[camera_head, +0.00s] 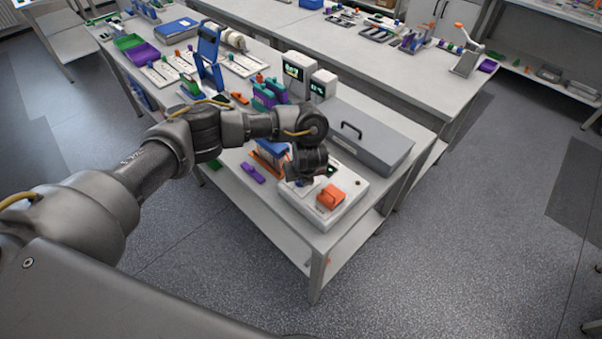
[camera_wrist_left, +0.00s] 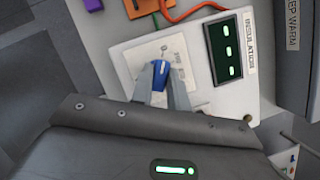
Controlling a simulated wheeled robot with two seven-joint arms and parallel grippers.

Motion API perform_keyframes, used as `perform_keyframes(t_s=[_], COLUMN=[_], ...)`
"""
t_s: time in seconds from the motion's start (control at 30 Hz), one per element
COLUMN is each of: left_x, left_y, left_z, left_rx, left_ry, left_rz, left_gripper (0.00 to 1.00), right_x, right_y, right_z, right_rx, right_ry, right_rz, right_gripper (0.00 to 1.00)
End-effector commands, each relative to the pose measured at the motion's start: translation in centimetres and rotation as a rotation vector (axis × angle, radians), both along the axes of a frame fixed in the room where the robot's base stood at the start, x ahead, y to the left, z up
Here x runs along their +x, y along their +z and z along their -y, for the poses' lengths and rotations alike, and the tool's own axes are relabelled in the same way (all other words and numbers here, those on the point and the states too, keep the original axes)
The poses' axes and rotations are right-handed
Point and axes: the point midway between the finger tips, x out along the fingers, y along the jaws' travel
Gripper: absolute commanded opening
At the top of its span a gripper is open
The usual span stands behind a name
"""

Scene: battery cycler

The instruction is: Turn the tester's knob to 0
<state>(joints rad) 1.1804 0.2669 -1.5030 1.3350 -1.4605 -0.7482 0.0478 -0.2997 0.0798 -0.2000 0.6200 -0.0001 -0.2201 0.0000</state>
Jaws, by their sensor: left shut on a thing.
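The tester is a white box (camera_head: 318,221) near the front corner of the bench, and it also shows in the left wrist view (camera_wrist_left: 203,38). Its face carries a dark panel with green digits (camera_wrist_left: 227,48) and an "INSULATION" label. A blue knob (camera_wrist_left: 161,74) with a white mark on top sits on a pale printed plate left of the panel. My left gripper (camera_head: 307,178) is over the tester, its two fingers (camera_wrist_left: 161,82) closed around the knob from either side. The marks around the knob are too small to read, and the fingers hide part of the plate.
An orange block (camera_head: 331,197) sits on the tester's front part. A grey case with a black handle (camera_head: 365,140) stands behind it. A purple piece (camera_head: 252,172) lies to the left. A red cable (camera_wrist_left: 190,12) runs beside the tester. The floor at right is clear.

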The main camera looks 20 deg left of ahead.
Motion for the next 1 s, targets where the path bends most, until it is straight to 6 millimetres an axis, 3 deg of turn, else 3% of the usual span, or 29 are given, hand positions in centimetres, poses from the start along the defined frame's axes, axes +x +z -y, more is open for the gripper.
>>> perform_keyframes(t_s=[0.4,0.43,0.6,0.87,1.0], left_x=[0.1,0.1,0.0,0.0,-0.2], left_y=[0.0,0.0,0.0,0.1,1.4], left_z=[0.0,0.0,0.0,0.0,0.3], left_rx=[-0.001,-0.001,-0.001,-0.001,-0.002], left_ry=[0.01,0.01,0.009,0.008,0.004], left_rz=[0.002,0.002,0.002,0.001,0.005], left_gripper=[0.0,0.18,0.38,0.38,0.38], right_x=[0.0,0.0,0.0,0.0,0.0], right_y=[0.1,0.1,0.1,0.1,1.0], right_z=[0.0,0.0,0.0,0.0,0.0], right_rx=[0.0,0.0,0.0,0.0,0.0], right_ry=[0.0,0.0,0.0,0.0,0.0], right_rz=[0.0,0.0,0.0,0.0,0.0], right_gripper=[0.36,0.36,0.36,0.36,0.36])
